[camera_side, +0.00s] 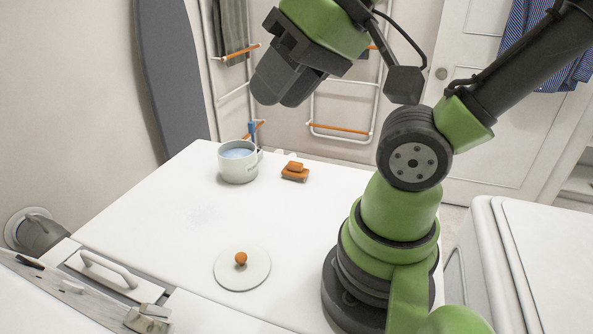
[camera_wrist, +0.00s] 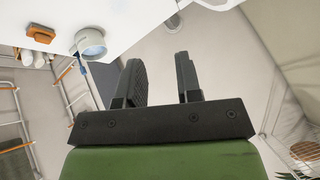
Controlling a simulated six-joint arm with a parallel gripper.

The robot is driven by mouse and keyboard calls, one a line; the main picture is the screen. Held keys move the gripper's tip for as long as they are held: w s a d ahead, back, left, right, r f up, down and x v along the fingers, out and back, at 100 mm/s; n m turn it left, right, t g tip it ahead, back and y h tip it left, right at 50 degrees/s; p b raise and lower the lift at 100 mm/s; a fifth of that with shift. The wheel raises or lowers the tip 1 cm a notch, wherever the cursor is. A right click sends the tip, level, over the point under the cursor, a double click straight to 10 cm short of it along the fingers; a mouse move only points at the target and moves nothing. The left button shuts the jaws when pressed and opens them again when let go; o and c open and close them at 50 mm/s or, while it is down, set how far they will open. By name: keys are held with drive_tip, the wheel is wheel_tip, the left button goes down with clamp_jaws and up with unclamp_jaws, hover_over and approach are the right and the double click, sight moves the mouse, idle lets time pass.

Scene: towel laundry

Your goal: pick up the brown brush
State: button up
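The brown brush (camera_side: 295,173) is a small orange-brown block that lies on the white table top near its back edge, just right of a white mug. It also shows in the wrist view at the upper left (camera_wrist: 40,34). My gripper (camera_side: 282,92) hangs in the air well above the table's back part, up and to the left of the brush and not touching it. In the wrist view my gripper (camera_wrist: 161,68) has two dark fingers with a clear, empty gap between them.
The white mug (camera_side: 238,173) with blue contents stands close to the brush. A white round lid (camera_side: 228,275) with an orange knob lies nearer the front. White racks (camera_side: 340,128) stand behind the table. The middle of the table top (camera_side: 190,230) is clear.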

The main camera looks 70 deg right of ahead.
drive_tip(key=o, duration=0.6)
